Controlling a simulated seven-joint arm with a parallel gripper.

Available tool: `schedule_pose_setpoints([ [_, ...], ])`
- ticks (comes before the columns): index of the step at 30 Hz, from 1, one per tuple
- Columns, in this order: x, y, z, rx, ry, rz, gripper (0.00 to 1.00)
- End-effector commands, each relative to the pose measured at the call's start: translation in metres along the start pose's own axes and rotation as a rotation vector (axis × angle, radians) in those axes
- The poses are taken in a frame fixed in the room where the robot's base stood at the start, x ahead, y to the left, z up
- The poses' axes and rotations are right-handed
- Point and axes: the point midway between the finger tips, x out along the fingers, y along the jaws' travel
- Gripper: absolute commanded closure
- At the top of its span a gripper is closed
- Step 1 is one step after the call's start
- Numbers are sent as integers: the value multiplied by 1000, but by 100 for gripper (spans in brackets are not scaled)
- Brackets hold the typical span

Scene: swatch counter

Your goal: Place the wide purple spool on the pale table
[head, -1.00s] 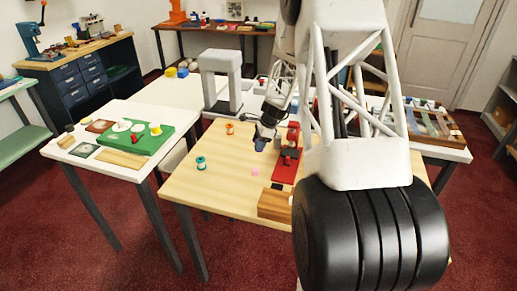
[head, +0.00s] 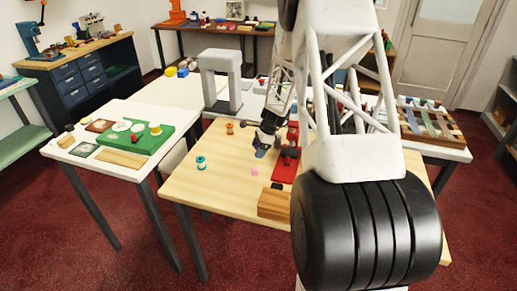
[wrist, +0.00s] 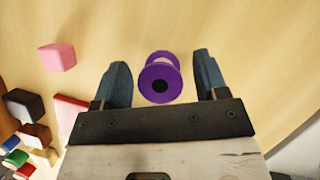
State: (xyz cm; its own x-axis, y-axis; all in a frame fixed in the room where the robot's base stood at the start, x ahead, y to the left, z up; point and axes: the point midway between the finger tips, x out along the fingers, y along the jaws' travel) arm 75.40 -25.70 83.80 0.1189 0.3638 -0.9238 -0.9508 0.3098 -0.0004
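The wide purple spool (wrist: 160,78) shows in the wrist view, between the two blue fingers of my gripper (wrist: 162,82). A gap shows on each side of it, so my gripper looks open around it and not shut on it. In the head view my gripper (head: 262,150) is low over the light wooden table (head: 215,185), and I cannot make out the purple spool there. The pale white table (head: 110,112) stands to the left, with a green board (head: 140,137) on it.
On the wooden table are a teal spool (head: 201,163), an orange spool (head: 230,128), a pink block (head: 255,172), a red stand (head: 286,165) and a wooden box (head: 273,202). A grey arch (head: 221,75) stands behind. The wooden table's front left is mostly clear.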

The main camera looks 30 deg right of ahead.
Motion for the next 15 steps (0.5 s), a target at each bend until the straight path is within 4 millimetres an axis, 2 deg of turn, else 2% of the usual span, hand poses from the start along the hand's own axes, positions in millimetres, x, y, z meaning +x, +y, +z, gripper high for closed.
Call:
schedule_pose_setpoints([
  [10,-3,0,1,0,0,0,33],
  [15,-14,0,1,0,0,-1,33],
])
